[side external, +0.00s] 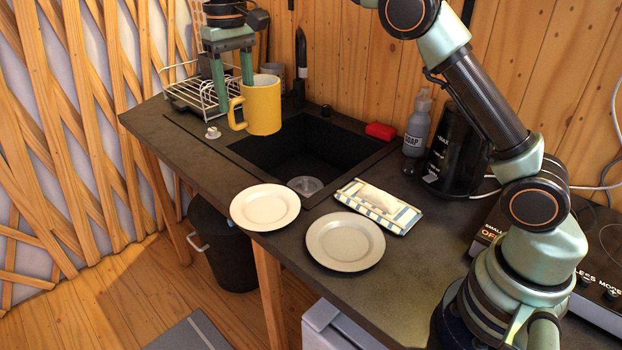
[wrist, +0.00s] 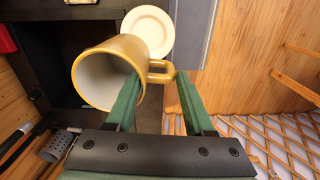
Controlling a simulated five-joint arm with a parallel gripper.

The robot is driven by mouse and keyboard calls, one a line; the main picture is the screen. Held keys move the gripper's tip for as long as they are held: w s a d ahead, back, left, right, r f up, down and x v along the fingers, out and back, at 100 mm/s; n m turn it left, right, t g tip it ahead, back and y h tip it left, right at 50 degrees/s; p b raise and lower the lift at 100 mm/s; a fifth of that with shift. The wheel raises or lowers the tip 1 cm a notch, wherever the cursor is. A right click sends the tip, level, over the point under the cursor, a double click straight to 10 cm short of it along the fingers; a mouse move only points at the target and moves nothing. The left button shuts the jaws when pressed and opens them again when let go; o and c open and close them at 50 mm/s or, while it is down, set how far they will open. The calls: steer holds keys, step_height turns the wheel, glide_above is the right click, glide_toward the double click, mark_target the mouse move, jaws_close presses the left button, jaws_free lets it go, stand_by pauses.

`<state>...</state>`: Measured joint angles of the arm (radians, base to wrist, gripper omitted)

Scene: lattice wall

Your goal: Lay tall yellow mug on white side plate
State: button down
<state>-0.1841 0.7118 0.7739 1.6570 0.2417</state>
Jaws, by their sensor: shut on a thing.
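My gripper (side external: 233,82) points down over the left part of the sink and is shut on the tall yellow mug (side external: 263,108). In the wrist view my gripper (wrist: 157,78) has its left finger at the mug's open mouth and its right finger by the handle; the exact contact is hard to tell. The mug (wrist: 112,62) is held above the counter, its handle to the left in the side view. The white side plate (side external: 265,207) lies empty at the counter's front edge, below the sink in the picture. A plate (wrist: 148,30) also shows beyond the mug in the wrist view.
A greyer plate (side external: 345,242) lies right of the white one. A striped cloth (side external: 378,206) lies behind it. The black sink (side external: 300,152) is recessed. A wire dish rack (side external: 190,92), red sponge (side external: 380,131) and soap bottle (side external: 417,130) stand around it.

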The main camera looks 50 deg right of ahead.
steer(key=shift+a+n, duration=0.3)
steer(key=shift+a, duration=0.35)
steer(key=shift+s+a+f, duration=0.1)
steer(key=shift+a+f, duration=0.05)
steer(key=shift+f, duration=0.1)
step_height(320, 180, down, 20)
steer(key=shift+r, duration=0.25)
steer(key=shift+c, duration=1.4)
jaws_free()
steer(key=shift+f, duration=0.1)
